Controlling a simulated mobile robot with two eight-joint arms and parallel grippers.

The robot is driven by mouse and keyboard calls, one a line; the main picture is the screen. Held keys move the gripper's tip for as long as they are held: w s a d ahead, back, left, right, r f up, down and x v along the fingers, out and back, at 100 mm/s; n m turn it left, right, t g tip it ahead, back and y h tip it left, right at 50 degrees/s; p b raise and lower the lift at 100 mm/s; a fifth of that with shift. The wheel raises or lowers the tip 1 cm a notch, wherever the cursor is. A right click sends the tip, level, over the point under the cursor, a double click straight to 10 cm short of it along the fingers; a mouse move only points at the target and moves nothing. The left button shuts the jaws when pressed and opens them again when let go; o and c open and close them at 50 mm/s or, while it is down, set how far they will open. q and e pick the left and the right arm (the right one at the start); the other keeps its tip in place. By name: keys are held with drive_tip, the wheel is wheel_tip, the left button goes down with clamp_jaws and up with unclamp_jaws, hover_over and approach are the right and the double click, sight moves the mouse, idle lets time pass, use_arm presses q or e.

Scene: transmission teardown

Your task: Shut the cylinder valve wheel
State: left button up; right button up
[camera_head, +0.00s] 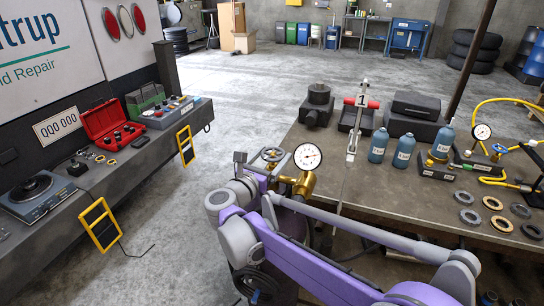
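A small spoked valve wheel (272,154) shows just left of a brass valve body (301,184), which carries a round white gauge (308,156). The cylinder below is mostly hidden behind my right arm. My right arm, purple and grey, reaches in from the lower right. Its gripper (262,162) is at the wheel, with a dark part to the wheel's left. The wrist hides much of the fingers, so I cannot tell whether they touch the wheel or how far apart they are. My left gripper is not in view.
The workbench (340,175) on the right holds several blue bottles (403,151), a second gauge (482,132), yellow hoses (495,181) and metal rings. A left bench (85,185) carries a red open case (108,124). The floor (240,90) between them is clear.

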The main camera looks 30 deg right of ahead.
drive_tip(key=shift+c, duration=1.2)
